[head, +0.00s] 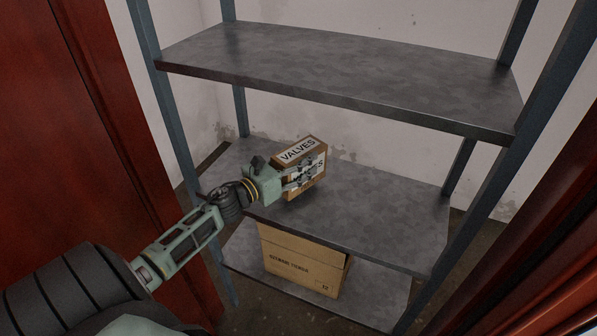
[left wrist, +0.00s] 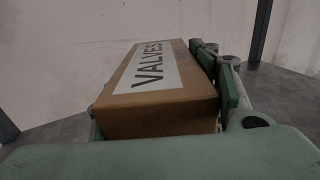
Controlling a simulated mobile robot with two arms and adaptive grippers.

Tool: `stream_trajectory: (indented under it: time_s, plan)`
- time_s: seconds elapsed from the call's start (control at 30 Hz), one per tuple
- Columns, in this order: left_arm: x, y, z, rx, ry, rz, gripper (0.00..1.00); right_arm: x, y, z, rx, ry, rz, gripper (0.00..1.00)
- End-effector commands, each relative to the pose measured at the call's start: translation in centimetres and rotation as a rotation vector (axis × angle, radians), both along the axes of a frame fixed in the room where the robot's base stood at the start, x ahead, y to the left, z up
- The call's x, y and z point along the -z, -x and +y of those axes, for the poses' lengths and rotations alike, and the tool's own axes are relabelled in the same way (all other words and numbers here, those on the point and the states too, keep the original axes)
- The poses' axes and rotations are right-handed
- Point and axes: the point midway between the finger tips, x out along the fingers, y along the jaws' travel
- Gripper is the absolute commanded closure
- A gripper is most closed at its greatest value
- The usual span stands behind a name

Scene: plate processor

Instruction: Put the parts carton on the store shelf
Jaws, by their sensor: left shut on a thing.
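The parts carton (head: 290,155) is a small brown box with white "VALVES" labels. My left gripper (head: 301,174) is shut on it, and its fingers cover part of the labelled front face. The carton is over the middle board of the store shelf (head: 385,205), towards its left part. I cannot tell whether its base touches the board. In the left wrist view the carton (left wrist: 160,112) sits between the fingers, with the label up. The store shelf has grey boards and blue-grey posts. My right gripper is not in view.
A larger brown carton (head: 300,262) stands on the bottom board below. The top board (head: 340,75) is empty and overhangs the middle one. The middle board is clear to the right of the carton. A red door panel (head: 50,130) is at the left, and posts stand at the corners.

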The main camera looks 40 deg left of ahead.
Motion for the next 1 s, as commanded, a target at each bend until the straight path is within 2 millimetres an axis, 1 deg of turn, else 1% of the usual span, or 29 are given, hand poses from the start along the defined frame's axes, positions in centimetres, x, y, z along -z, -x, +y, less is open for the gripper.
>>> stream_trajectory:
  time_s: [0.03,0.1,0.17,0.43,0.53,0.57,0.83,1.0]
  plan:
    - [1.1,0.0,0.0,0.000,0.002,-0.004,0.95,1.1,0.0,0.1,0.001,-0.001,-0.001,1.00]
    - [2.0,-0.1,0.0,0.001,0.003,-0.004,0.95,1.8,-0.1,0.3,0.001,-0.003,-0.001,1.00]
    - [2.6,-0.1,0.0,0.000,0.001,-0.004,0.95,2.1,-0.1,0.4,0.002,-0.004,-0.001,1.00]
    - [2.5,0.0,0.0,0.000,0.001,-0.004,0.95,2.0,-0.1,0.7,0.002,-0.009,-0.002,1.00]
    - [2.8,0.0,0.0,0.000,0.001,-0.004,0.95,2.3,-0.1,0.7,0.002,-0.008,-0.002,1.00]
    - [3.1,0.0,0.0,0.000,0.001,0.001,0.45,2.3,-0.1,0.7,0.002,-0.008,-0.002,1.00]
    - [3.0,0.0,0.0,0.000,0.001,0.001,0.22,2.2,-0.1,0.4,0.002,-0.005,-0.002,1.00]
    - [3.0,0.0,0.0,0.000,0.001,0.001,0.22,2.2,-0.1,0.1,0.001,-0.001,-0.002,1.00]
